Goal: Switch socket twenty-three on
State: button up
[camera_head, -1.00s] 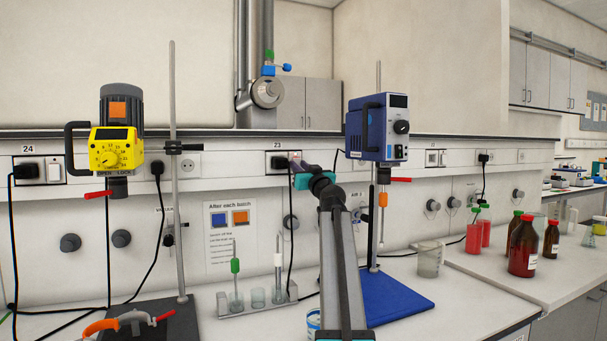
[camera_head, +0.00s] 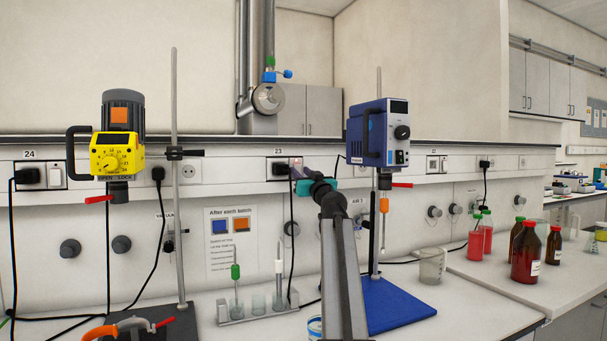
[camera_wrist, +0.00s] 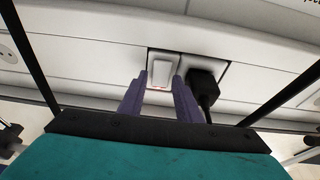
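In the head view my gripper (camera_head: 297,174) is right at the socket; contact cannot be told.
A glass-tube rack (camera_head: 258,314) stands below, and bottles (camera_head: 526,250) stand on the right bench.

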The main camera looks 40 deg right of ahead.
jog(key=b+v, duration=0.1)
jog(key=v, duration=1.2)
jog(key=shift+s, duration=0.35)
jog(key=shift+a, duration=0.1)
dwell(0.4)
